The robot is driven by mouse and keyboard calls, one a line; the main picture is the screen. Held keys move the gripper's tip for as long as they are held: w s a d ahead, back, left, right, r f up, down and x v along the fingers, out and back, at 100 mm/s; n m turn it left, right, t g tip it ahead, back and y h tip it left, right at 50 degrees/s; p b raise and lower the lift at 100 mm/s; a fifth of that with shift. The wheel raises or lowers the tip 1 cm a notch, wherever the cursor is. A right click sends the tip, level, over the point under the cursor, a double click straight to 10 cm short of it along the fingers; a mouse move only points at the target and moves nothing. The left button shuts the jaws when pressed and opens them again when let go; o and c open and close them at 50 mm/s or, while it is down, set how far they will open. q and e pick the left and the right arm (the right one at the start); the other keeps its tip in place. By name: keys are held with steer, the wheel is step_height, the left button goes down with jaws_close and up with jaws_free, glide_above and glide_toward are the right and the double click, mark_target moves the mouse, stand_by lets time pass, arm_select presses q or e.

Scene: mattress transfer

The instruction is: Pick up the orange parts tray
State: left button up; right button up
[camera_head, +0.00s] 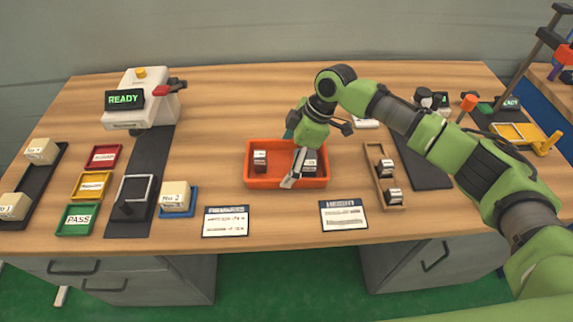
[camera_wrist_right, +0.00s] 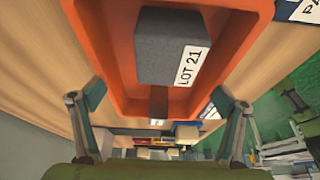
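The orange parts tray (camera_head: 262,184) sits on the wooden bench in the middle of the head view. It holds two dark blocks with white labels, a left one (camera_head: 260,161) and a right one (camera_head: 309,165). My right gripper (camera_head: 292,158) is over the tray, between the blocks. In the right wrist view its two fingers (camera_wrist_right: 162,95) are spread apart, with the tray (camera_wrist_right: 98,45) and a block marked LOT 21 (camera_wrist_right: 168,48) ahead of them. I cannot tell whether a finger touches the tray wall. My left gripper is out of view.
Two printed cards, left (camera_head: 226,222) and right (camera_head: 343,215), lie in front of the tray. A narrow wooden holder (camera_head: 368,165) with dark blocks stands to its right. A blue tray with a box (camera_head: 176,196) is to its left. The bench behind is mostly clear.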

steer(key=shift+c, duration=1.1)
steer(key=shift+r, duration=0.1)
steer(key=shift+w+r, duration=0.1)
steer(key=shift+r, duration=0.45)
step_height(320, 180, up, 2)
steer(key=shift+r+b, duration=0.1)
steer(key=shift+b, duration=0.35)
steer(key=s+r+b, duration=0.1)
steer(key=s+r, duration=0.8)
steer(key=s, duration=0.5)
steer(key=shift+a+r, duration=0.3)
steer(key=shift+a, duration=0.1)
steer(key=shift+w, duration=0.1)
steer(key=p, duration=0.6)
glide_above(286, 168)
